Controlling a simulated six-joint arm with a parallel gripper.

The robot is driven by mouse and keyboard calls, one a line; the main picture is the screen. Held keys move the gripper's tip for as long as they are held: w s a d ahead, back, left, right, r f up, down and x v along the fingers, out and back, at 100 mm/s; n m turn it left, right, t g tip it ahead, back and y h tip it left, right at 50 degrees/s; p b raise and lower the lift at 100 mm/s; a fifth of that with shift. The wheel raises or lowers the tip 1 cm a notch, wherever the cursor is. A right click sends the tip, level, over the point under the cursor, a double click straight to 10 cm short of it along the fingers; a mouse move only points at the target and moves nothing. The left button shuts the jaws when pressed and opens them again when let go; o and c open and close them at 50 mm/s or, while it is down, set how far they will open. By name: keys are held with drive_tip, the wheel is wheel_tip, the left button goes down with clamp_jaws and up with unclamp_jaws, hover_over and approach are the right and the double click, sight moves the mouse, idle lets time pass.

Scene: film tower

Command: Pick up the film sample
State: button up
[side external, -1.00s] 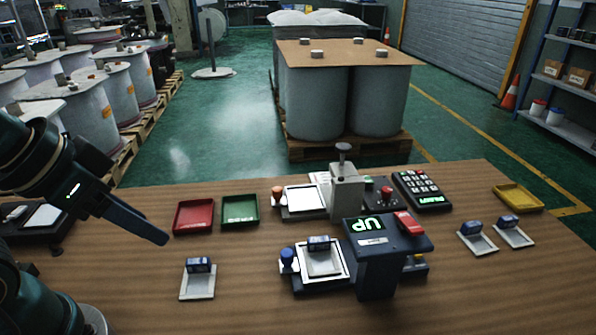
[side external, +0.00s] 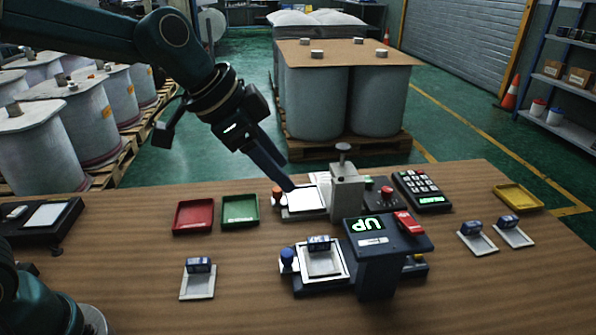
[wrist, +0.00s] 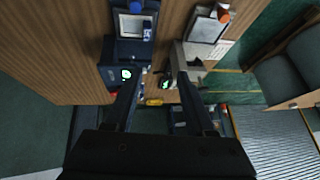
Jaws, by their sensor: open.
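A white film-like sheet (side external: 304,199) lies flat on a grey-and-dark stand with an orange knob, at the back middle of the table. The sheet also shows at the top of the wrist view (wrist: 207,29). My gripper (side external: 290,188) is near the sheet's left edge in the side view, above the table, pointing down and right. In the wrist view, my gripper (wrist: 158,80) has its fingers apart with nothing held between them. Pale square frames with blue blocks stand at the front left (side external: 198,284), on a dark device (side external: 321,260) and at the right (side external: 477,241).
A grey upright press (side external: 346,190) stands right beside the sheet. A dark post with a green display (side external: 376,255) stands in front. Red (side external: 194,217) and green (side external: 240,211) trays lie left; a yellow tray (side external: 517,198) lies far right. The front left table is mostly clear.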

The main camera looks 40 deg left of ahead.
drive_tip(key=g, duration=0.1)
approach(316, 240)
wheel_tip(316, 240, up, 2)
drive_tip(key=w, duration=0.3)
drive_tip(key=shift+m+g, duration=0.3)
drive_tip(key=shift+g, duration=0.5)
drive_tip(key=f, duration=0.2)
drive_tip(key=d+f, duration=0.1)
drive_tip(key=f, duration=0.5)
drive_tip(key=shift+w+d+f, duration=0.1)
drive_tip(key=shift+d, duration=0.2)
drive_tip(key=shift+x, duration=0.85)
drive_tip(key=shift+c, duration=0.3)
clamp_jaws()
